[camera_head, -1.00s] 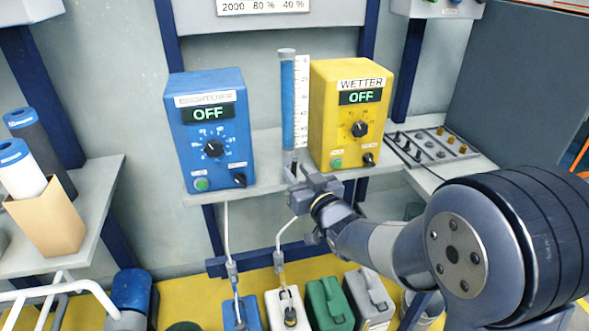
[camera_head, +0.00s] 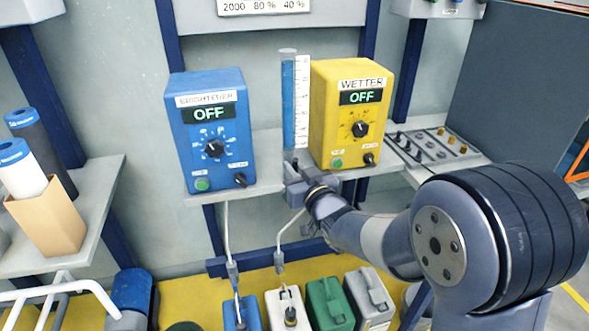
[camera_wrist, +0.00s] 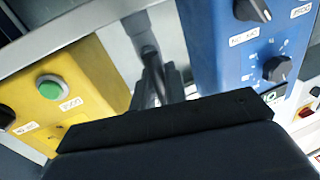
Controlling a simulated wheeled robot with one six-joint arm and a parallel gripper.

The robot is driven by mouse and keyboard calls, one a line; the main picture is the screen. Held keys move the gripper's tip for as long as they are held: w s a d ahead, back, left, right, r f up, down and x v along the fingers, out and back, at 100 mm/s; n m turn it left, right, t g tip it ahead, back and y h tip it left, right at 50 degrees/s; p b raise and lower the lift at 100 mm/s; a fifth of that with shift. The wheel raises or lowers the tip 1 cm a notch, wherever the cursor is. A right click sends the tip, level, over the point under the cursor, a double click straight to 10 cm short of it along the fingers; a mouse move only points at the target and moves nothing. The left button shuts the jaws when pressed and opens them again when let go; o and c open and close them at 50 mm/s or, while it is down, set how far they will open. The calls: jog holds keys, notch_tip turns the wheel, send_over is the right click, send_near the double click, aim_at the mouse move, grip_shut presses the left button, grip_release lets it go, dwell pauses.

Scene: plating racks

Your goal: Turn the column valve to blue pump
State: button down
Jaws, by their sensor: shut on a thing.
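The blue pump (camera_head: 214,130) stands on the shelf at centre-left, its display reading OFF. The yellow pump (camera_head: 349,115), labelled WETTER, stands to its right, also showing OFF. Between them is a clear column with blue liquid (camera_head: 288,104) beside a white scale. My gripper (camera_head: 292,171) is at the foot of this column, at the shelf's front edge, shut on what appears to be the column valve. The valve itself is mostly hidden by the fingers. In the wrist view the fingers (camera_wrist: 152,85) reach between the yellow pump (camera_wrist: 75,95) and the blue pump (camera_wrist: 235,45).
A shelf (camera_head: 265,188) carries both pumps. A tray of knobs and fittings (camera_head: 432,146) lies right of the yellow pump. Blue, white, green and grey canisters (camera_head: 330,305) stand below, with tubes into the blue and white ones. A rack with rolls (camera_head: 45,190) is at left.

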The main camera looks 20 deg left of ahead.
jog(key=shift+f, duration=0.1)
jog(key=m+b, duration=0.2)
jog(key=m, duration=0.2)
jog(key=d+m+t+b, duration=0.1)
jog(key=m+b, duration=0.2)
jog(key=m, duration=0.1)
jog(key=f+m+t+b, duration=0.1)
jog(key=m+b, duration=0.2)
jog(key=m, duration=0.1)
jog(key=shift+w+d, duration=0.2)
jog(key=shift+w, duration=0.2)
jog(key=shift+m+t+b, duration=0.3)
jog(key=shift+t, duration=0.1)
jog(key=c, duration=1.5)
grip_release()
jog(key=shift+c, duration=0.2)
